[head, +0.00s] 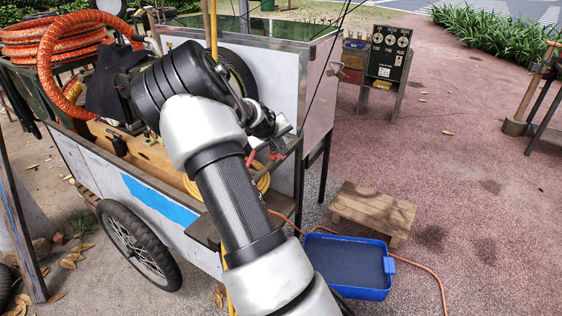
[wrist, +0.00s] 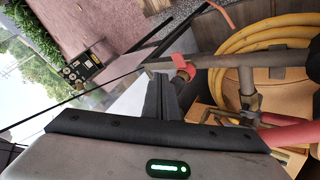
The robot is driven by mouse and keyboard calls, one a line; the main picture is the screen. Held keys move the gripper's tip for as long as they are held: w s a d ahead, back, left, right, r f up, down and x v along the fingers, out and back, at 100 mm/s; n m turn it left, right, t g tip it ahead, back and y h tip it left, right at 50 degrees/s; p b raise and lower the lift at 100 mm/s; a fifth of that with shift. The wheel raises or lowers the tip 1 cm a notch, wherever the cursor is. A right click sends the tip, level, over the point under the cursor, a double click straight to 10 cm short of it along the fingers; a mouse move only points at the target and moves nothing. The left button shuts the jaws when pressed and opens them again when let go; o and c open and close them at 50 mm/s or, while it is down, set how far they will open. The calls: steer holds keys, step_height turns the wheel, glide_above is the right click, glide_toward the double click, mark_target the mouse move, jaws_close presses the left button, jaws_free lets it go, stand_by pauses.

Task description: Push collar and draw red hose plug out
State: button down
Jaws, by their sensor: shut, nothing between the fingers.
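My gripper (wrist: 163,82) is shut and empty in the wrist view, its dark fingers side by side. Just beyond the fingertips is a small red piece (wrist: 181,61) with a brass-coloured fitting (wrist: 185,74) beside a grey pipe (wrist: 215,63). I cannot tell whether the fingers touch it, or which part is the collar. A thicker red part (wrist: 293,134) enters at the lower right of the wrist view; I cannot tell whether it is the hose plug. In the head view my gripper (head: 283,130) is at the cart's right end, near small red parts (head: 275,154). My arm hides much there.
The cart (head: 160,205) has a wheel (head: 138,245) and a coiled orange hose (head: 58,40). A yellow hose coil (wrist: 232,42) lies beside the pipe. A blue tray (head: 346,290) and wooden stool (head: 373,209) stand on the ground.

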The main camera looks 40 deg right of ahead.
steer(key=shift+f+b, duration=0.35)
steer(key=shift+f, duration=0.6)
steer(key=shift+f, duration=0.15)
stand_by(1.2)
steer(key=shift+f+b, duration=0.25)
steer(key=shift+b, duration=0.15)
steer(key=shift+f+b, duration=0.4)
steer(key=shift+f, duration=0.15)
stand_by(0.7)
steer(key=shift+r, duration=0.15)
steer(key=shift+r+p, duration=0.5)
steer(key=shift+r, duration=0.3)
step_height(320, 180, up, 5)
steer(key=p, duration=0.2)
steer(key=shift+p, duration=0.4)
